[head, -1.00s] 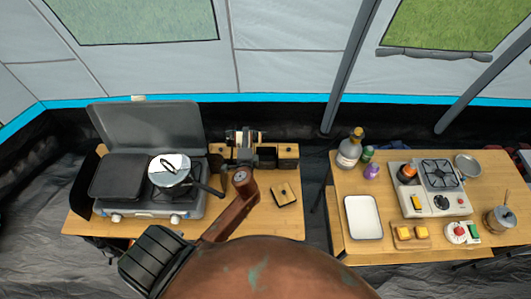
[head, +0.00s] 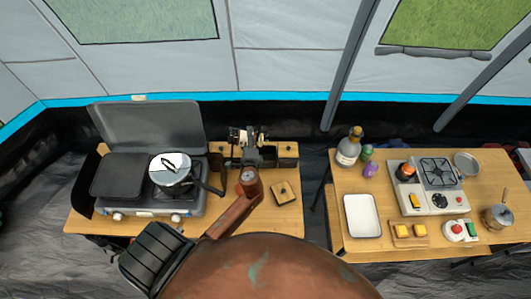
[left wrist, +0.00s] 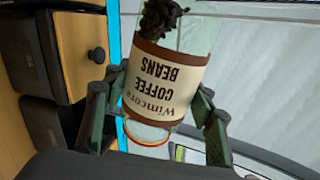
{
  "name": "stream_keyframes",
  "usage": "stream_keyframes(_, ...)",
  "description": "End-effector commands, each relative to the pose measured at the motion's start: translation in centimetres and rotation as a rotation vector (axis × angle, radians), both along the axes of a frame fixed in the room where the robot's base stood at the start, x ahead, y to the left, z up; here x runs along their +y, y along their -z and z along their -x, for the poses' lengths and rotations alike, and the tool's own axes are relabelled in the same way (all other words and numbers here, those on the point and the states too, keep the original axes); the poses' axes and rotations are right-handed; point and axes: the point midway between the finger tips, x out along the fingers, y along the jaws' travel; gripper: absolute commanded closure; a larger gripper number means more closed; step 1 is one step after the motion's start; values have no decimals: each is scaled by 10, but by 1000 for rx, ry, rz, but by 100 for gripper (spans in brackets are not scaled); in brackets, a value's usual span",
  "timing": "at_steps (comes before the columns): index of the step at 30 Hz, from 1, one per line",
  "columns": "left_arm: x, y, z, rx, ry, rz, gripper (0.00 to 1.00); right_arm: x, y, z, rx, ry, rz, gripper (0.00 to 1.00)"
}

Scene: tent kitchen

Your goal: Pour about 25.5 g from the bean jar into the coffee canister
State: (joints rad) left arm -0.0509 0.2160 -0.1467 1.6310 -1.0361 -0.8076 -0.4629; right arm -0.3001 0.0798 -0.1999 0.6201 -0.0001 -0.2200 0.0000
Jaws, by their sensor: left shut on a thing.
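The bean jar (left wrist: 168,85) is clear glass with a cream and brown "COFFEE BEANS" label. In the left wrist view its lettering is upside down, dark beans (left wrist: 163,18) gather at the far end, and an orange-ringed end is nearest the camera. Against the sideways tent background, the jar looks tipped roughly onto its side. My left gripper (left wrist: 158,110) is shut around it; in the head view this gripper (head: 248,137) is over the back of the left table. I cannot single out the coffee canister. My right gripper is not in view.
A wooden organiser (head: 287,153) stands beneath and beside the left gripper. A camp stove (head: 150,205) with a pot (head: 170,168) is to the left. The right table holds a white tray (head: 362,216), bottles and a burner.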

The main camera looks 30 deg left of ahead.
Motion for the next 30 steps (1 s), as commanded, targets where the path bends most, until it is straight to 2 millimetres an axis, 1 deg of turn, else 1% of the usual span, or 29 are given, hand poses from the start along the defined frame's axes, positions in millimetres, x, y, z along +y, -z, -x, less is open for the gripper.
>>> stream_keyframes(30,-3,0,-2,32,1,-53,83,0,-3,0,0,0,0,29)
